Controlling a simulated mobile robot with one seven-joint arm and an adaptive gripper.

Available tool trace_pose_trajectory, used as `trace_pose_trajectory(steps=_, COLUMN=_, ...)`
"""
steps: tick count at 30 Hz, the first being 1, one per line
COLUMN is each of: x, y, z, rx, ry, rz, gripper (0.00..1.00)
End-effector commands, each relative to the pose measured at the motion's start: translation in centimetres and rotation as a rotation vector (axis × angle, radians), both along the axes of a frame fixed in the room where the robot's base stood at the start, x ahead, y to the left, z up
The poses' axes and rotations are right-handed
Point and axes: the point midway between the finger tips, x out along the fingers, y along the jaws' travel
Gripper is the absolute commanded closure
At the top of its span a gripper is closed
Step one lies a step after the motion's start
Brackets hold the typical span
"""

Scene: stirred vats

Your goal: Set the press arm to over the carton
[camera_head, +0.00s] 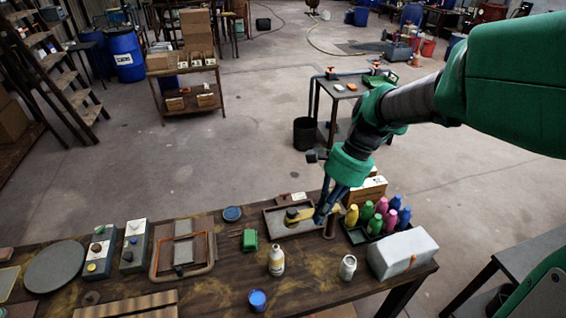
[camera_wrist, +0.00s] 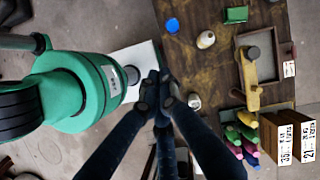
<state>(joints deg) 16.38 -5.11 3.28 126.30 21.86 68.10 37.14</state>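The press arm (camera_head: 298,214) is a yellowish bar with a dark round knob; it lies over the shallow tray (camera_head: 271,222). In the wrist view the press arm (camera_wrist: 251,75) also reaches over the tray (camera_wrist: 273,75) from its post end. A short brown post (camera_head: 331,228) stands between tray and bottles. The brown carton (camera_head: 373,188) is behind the bottles, partly hidden by my gripper; the wrist view shows labelled brown carton surfaces (camera_wrist: 275,130). My gripper (camera_head: 320,218) points down in front of the press arm's right part. In the wrist view its fingertips (camera_wrist: 160,82) meet, with nothing visible between them.
Coloured bottles (camera_head: 379,211) stand in a dark crate right of the post. A white box (camera_head: 402,252) is at the table's right end. A white bottle (camera_head: 276,261), a small jar (camera_head: 347,267) and a green block (camera_head: 250,240) stand nearby.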

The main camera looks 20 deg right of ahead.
Motion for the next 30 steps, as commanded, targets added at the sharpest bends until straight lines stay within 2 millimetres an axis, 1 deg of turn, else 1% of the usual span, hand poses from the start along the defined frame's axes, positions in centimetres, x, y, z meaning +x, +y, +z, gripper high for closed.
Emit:
trace_pose_trajectory(steps=17, x=4.7, y=-2.5, z=-4.7, rx=0.188, ry=0.316, rz=-0.372, gripper=1.00)
trace_pose_trajectory(steps=30, x=8.0, y=-5.2, z=-8.9, rx=0.327, ry=0.568, rz=-0.638, gripper=1.00)
